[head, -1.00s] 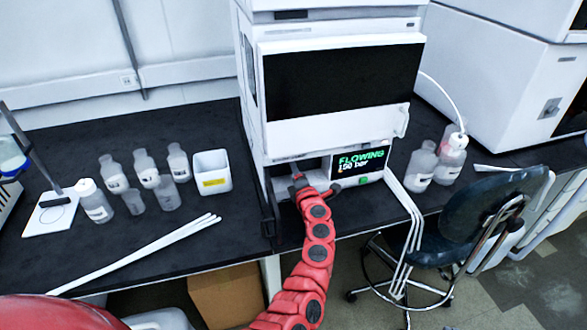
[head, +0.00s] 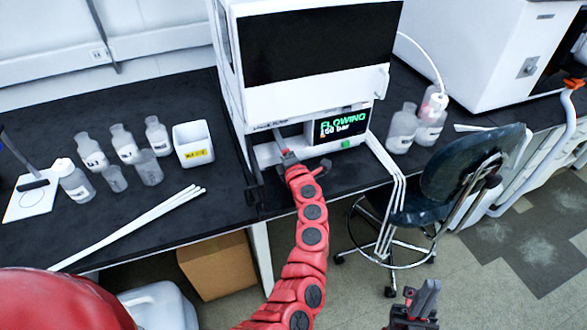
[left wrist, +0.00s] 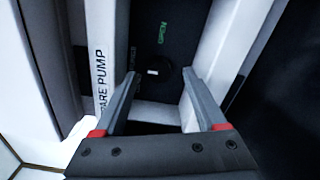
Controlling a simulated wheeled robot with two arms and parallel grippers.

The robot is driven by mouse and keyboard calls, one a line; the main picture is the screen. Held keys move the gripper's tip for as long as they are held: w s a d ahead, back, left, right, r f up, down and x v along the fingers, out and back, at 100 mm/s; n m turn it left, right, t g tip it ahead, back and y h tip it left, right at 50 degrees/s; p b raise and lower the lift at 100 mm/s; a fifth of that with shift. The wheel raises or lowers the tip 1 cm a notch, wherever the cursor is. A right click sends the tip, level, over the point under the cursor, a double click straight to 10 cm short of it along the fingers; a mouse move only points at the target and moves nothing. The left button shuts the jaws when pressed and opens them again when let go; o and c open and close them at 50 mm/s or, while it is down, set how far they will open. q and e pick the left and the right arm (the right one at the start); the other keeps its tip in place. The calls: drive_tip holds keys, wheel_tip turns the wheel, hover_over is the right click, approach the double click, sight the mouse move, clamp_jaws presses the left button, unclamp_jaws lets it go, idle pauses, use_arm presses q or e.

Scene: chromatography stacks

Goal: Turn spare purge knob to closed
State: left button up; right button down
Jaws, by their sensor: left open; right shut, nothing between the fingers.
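The spare purge knob (left wrist: 160,68) is a small black knob with a white mark, on a dark panel in the left wrist view. Green lettering that looks like OPEN stands above it in that picture, and a white strip labelled SPARE PUMP (left wrist: 101,60) runs along its left. My left gripper (left wrist: 158,88) is open, its two fingers on either side of the knob's line; I cannot tell whether they touch it. In the head view my left gripper (head: 287,158) reaches into the low bay of the white stack (head: 232,75). My right gripper (head: 424,298) is shut and empty at the bottom.
A display (head: 342,124) reading FLOWING and a bar value sits right of the left gripper. Bottles (head: 403,128) and white tubes (head: 385,158) are to the right, with a dark chair (head: 455,175) in front. Several bottles and a white bin (head: 193,146) stand left on the black bench.

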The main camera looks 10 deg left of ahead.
use_arm(q)
drive_tip(key=b+v, duration=0.1)
drive_tip(key=v, duration=1.1)
drive_tip(key=shift+s+d, duration=0.15)
drive_tip(key=shift+s, duration=0.15)
